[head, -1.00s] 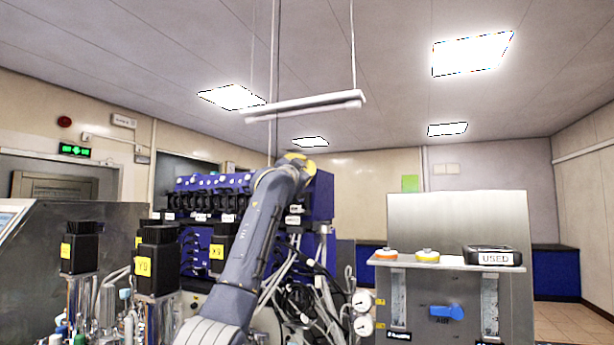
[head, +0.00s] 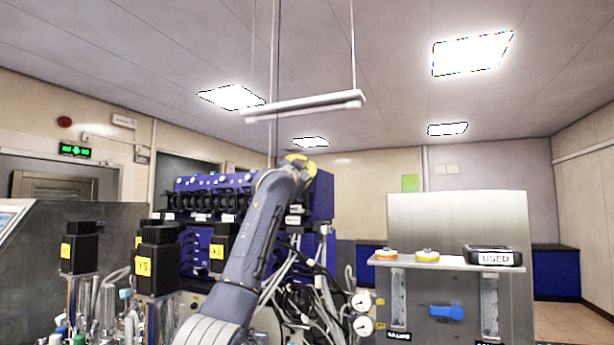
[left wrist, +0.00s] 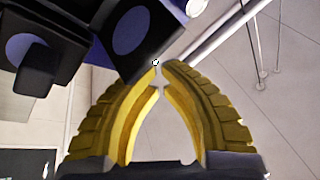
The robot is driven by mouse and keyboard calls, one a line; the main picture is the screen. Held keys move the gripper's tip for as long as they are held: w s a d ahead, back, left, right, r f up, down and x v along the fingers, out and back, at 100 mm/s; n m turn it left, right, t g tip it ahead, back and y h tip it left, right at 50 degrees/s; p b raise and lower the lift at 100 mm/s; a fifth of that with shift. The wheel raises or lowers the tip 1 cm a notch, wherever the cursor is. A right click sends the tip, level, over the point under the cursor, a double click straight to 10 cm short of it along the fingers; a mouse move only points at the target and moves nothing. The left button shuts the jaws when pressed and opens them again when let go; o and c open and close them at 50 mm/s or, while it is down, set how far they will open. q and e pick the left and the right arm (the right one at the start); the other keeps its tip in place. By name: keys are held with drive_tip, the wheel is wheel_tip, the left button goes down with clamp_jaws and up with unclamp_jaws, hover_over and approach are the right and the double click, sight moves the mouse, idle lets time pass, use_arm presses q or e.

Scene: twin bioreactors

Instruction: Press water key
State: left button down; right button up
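My left gripper (left wrist: 160,68) has yellow ribbed fingers in the left wrist view. Its fingertips meet, and nothing shows held between them. The tips appear close to a dark blue module with a round blue face (left wrist: 133,30); I cannot tell whether they touch it. In the head view my left arm rises in front of the blue control unit (head: 215,182), and its fingers cannot be made out there. No key labelled water can be read in either view. My right gripper is not in view.
Black-topped motors with yellow labels (head: 158,262) stand left of my arm. Tubes and cables (head: 300,290) hang to its right.

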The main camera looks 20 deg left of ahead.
use_arm(q)
drive_tip(key=shift+w, duration=0.15)
drive_tip(key=shift+s, duration=0.2)
drive_tip(key=shift+s+a+r, duration=0.1)
drive_tip(key=shift+s+r, duration=0.05)
drive_tip(key=shift+s, duration=0.55)
drive_tip(key=shift+s, duration=0.1)
drive_tip(key=shift+s+a+r, duration=0.15)
drive_tip(key=shift+s+r, duration=0.1)
drive_tip(key=shift+s, duration=0.65)
drive_tip(key=shift+s+a+r, duration=0.15)
drive_tip(key=shift+s+r, duration=0.15)
drive_tip(key=shift+s, duration=0.65)
drive_tip(key=shift+s+a+r, duration=0.15)
drive_tip(key=shift+s+r, duration=0.1)
drive_tip(key=shift+s, duration=0.65)
idle(0.5)
